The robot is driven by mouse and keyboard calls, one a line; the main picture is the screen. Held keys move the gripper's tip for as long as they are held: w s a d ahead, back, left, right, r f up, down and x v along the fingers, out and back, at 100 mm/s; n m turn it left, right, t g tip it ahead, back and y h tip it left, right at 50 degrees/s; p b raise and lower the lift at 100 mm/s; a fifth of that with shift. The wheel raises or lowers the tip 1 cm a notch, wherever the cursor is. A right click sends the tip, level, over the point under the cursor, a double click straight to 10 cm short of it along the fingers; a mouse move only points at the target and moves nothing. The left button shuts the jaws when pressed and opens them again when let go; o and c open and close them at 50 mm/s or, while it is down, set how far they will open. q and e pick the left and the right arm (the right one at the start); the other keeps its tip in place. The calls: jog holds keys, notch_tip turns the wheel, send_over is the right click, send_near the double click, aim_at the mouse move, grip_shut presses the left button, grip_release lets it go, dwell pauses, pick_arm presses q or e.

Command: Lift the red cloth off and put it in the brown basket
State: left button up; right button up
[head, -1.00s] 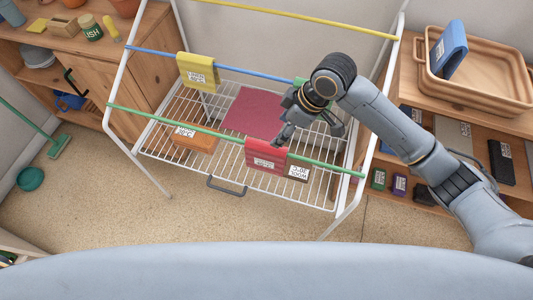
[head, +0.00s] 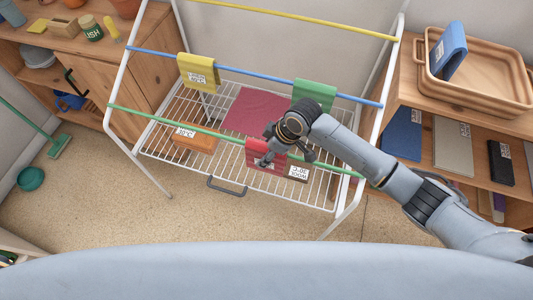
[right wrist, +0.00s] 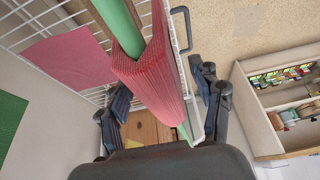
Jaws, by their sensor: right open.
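The red cloth (head: 253,158) hangs folded over the green front rod of the white drying rack, with a white label on its front. My right gripper (head: 287,153) is over the cloth and hides part of it. In the right wrist view its open fingers (right wrist: 162,95) stand on either side of the red cloth (right wrist: 148,75), without visibly closing on it. A tan basket (head: 518,90) stands on the right shelf unit. My left gripper is not in view.
A yellow cloth (head: 198,72) and a green cloth (head: 315,95) hang on the blue rod (head: 235,69). A blue cloth (head: 449,50) stands in the tan basket. The floor in front is clear.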

jog(key=shift+f, duration=0.2)
dwell(0.6)
jog(key=c, duration=1.2)
